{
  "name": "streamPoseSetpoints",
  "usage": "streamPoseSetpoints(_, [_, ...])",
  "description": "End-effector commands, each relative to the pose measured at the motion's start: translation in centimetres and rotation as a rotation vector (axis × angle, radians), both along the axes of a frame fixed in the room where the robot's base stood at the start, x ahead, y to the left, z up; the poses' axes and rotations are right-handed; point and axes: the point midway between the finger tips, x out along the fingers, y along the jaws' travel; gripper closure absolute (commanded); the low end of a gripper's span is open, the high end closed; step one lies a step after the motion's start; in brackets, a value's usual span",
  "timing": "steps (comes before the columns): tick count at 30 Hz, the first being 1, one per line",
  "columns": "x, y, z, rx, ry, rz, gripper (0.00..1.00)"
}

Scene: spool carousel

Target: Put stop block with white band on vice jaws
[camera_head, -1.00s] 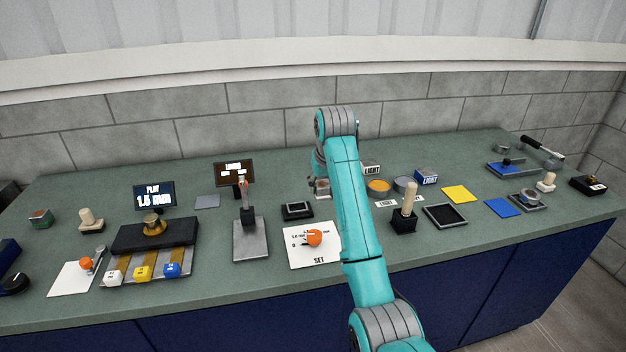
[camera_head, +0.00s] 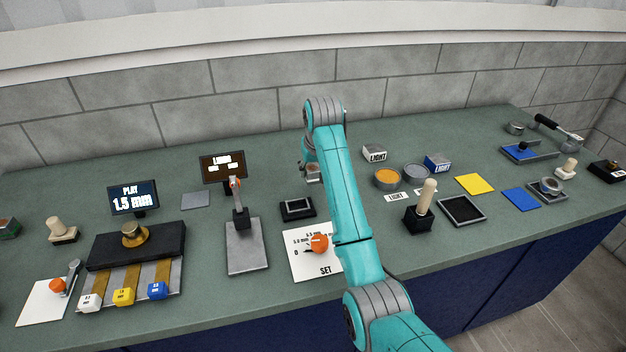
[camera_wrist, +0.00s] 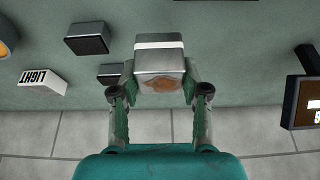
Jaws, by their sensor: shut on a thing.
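The stop block with the white band (camera_wrist: 158,66) is a grey metal block with a white stripe and a brown patch on its near face. My gripper (camera_wrist: 158,92) is shut on it, one finger on each side. In the head view the block (camera_head: 313,176) is small and partly hidden by my gripper (camera_head: 311,167), above the back middle of the bench.
Near my arm are a dark square block (camera_head: 297,208), a white dial card (camera_head: 309,256), a lever stand (camera_head: 243,247) and a small screen (camera_head: 222,166). LIGHT boxes (camera_head: 374,153), round tins (camera_head: 387,178) and a wooden-handled stamp (camera_head: 419,208) lie right.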

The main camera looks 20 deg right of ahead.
Motion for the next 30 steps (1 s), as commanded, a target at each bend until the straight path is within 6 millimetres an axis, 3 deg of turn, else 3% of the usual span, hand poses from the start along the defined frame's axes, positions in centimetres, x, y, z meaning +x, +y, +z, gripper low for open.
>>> streamPoseSetpoints(12, [0.0, 0.0, -3.9, 0.0, -0.003, 0.0, 1.0])
streamPoseSetpoints(24, [0.1, 0.0, -4.3, 0.0, -0.003, 0.0, 1.0])
streamPoseSetpoints(25, [0.0, 0.0, -4.4, 0.0, -0.001, 0.0, 0.47])
streamPoseSetpoints(27, [0.0, 0.0, -4.4, 0.0, -0.001, 0.0, 0.3])
streamPoseSetpoints(30, [0.0, 0.0, -4.4, 0.0, -0.001, 0.0, 0.3])
